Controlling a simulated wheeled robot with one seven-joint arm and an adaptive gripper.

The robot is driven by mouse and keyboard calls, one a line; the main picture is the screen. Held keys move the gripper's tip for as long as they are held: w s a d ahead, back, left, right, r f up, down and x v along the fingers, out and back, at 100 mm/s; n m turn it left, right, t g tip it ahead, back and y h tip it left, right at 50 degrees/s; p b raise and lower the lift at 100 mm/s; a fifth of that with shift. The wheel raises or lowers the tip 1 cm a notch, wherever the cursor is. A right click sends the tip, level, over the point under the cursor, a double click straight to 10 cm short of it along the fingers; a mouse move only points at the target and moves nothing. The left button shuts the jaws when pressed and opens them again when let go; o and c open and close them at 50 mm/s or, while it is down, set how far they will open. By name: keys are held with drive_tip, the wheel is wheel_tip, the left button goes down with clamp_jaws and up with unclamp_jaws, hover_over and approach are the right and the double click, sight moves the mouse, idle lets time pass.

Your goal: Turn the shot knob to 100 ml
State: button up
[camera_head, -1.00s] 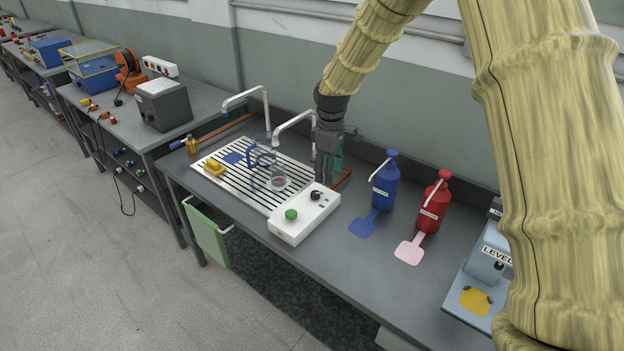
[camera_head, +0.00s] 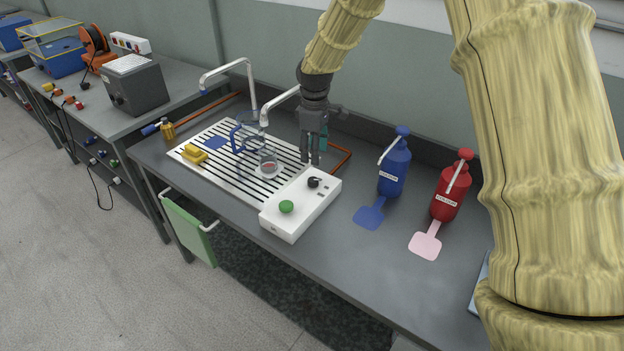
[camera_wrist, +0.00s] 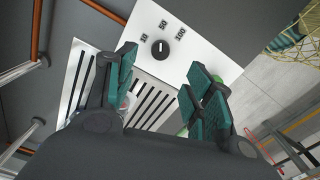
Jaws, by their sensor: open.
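The black shot knob (camera_head: 313,182) sits on the white control box (camera_head: 322,200) on the bench. In the wrist view the knob (camera_wrist: 160,49) lies ahead of and between my fingers, below the printed marks 10, 50 and 100. Its white line points up, roughly at the 50 mark. My gripper (camera_head: 310,160) is open and empty, pointing down above and just behind the knob. Its teal finger pads (camera_wrist: 160,62) are spread on both sides in the wrist view, apart from the knob. The green button (camera_head: 286,207) is at the box's front end.
A blue bottle (camera_head: 394,170) and a red bottle (camera_head: 449,190) stand to the right. A green towel (camera_head: 190,233) hangs on the bench front.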

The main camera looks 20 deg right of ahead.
sight(314, 180)
wheel_tip(314, 180, down, 10)
drive_tip(key=shift+s+f+p, duration=0.1)
drive_tip(key=shift+f+p, duration=0.15)
drive_tip(key=shift+p, duration=1)
drive_tip(key=c, duration=1)
